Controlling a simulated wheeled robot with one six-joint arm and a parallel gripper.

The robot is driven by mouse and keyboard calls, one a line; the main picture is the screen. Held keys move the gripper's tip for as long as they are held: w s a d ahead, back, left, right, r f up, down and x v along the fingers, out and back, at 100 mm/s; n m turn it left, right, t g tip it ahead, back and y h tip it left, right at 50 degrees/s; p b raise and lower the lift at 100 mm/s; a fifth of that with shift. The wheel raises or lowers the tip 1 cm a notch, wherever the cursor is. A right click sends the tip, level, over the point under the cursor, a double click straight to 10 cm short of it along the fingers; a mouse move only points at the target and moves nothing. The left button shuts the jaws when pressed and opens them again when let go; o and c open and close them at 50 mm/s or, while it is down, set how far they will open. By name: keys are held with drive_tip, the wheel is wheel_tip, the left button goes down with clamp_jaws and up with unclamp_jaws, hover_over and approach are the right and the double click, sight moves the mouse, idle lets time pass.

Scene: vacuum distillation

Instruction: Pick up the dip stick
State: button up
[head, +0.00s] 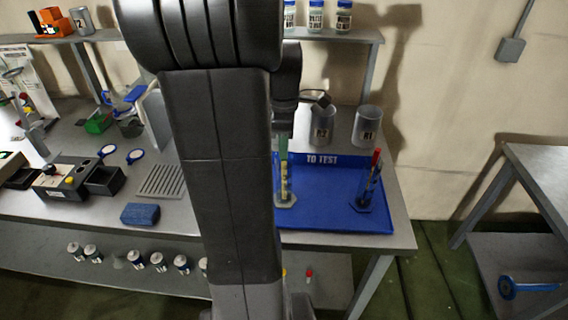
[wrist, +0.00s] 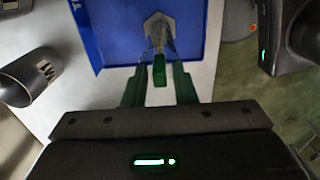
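The dip stick shows in the wrist view as a green block-like handle (wrist: 159,70) standing in a clear glass cylinder (wrist: 158,28). In the head view the cylinder (head: 285,188), with yellowish contents, stands upright on the blue "TO TEST" tray (head: 330,215). My gripper (wrist: 159,88) has green fingers spread on either side of the handle, with a visible gap on each side. It is open and holds nothing. In the head view my arm hides most of the gripper; a green part shows just above the cylinder, and I cannot tell whether it is finger or handle.
A second cylinder (head: 367,190) with a red-topped item stands at the tray's right. Two grey metal beakers stand behind the tray, one marked K1 (head: 367,128) and the other (head: 322,125). A blue block (head: 140,214) lies left of my arm. The tray's middle is clear.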

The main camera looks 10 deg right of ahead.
clamp_jaws()
drive_tip(key=shift+r, duration=0.1)
wheel_tip(320, 180, up, 18)
idle(0.6)
wheel_tip(320, 180, up, 18)
drive_tip(key=p, duration=0.9)
idle(0.5)
